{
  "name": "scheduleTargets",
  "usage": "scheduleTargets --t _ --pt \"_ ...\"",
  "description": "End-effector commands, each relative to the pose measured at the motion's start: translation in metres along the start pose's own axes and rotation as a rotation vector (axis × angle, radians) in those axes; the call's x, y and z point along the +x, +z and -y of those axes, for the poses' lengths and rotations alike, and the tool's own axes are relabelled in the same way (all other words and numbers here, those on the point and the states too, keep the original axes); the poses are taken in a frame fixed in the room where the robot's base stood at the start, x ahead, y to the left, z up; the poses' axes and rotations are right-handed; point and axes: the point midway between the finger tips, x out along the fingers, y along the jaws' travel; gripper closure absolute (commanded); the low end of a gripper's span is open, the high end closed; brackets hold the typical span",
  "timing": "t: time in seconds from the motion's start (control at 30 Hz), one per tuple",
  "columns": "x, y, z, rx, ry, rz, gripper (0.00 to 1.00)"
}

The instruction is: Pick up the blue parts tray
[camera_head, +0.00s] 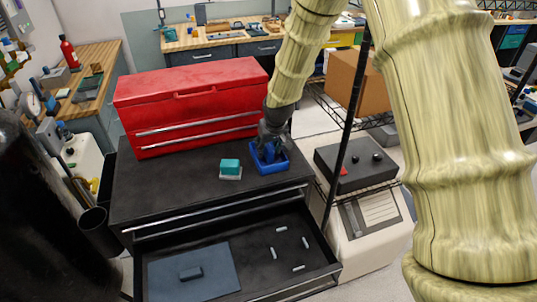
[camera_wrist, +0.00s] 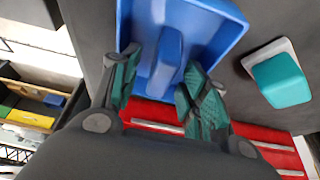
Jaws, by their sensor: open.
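The blue parts tray (camera_head: 267,167) sits on the black top of the tool cabinet, near its right side, in the head view. It has low walls and a raised blue grip in its middle. In the wrist view the tray (camera_wrist: 222,20) lies right in front of my gripper, with the raised grip (camera_wrist: 168,62) between the two fingers. My gripper (camera_wrist: 158,88) is open, one teal-padded finger on each side of the grip. I cannot tell whether either finger touches it. In the head view my gripper (camera_head: 272,140) reaches down over the tray from above and hides part of it.
A teal block on a white base (camera_head: 230,169) stands left of the tray. A red toolbox (camera_head: 190,103) stands behind. The open drawer (camera_head: 215,262) below holds a blue-grey mat and several small light pieces. A wire rack (camera_head: 345,130) stands close on the right.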

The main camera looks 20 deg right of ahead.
Motion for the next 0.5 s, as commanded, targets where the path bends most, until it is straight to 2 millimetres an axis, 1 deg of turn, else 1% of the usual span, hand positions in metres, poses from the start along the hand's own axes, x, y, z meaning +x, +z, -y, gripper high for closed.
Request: scheduleTargets --t 0.1,0.3,0.33,0.47,0.5 --pt "0.0032 0.0003 0.0001 0.000 0.000 0.000 0.55" --pt "0.0036 0.0002 0.0001 0.000 0.000 0.000 0.55" --pt "0.0036 0.0002 0.0001 0.000 0.000 0.000 0.57" --pt "0.0035 0.0002 0.0001 0.000 0.000 0.000 0.81" --pt "0.0034 0.0002 0.0001 0.000 0.000 0.000 0.88"
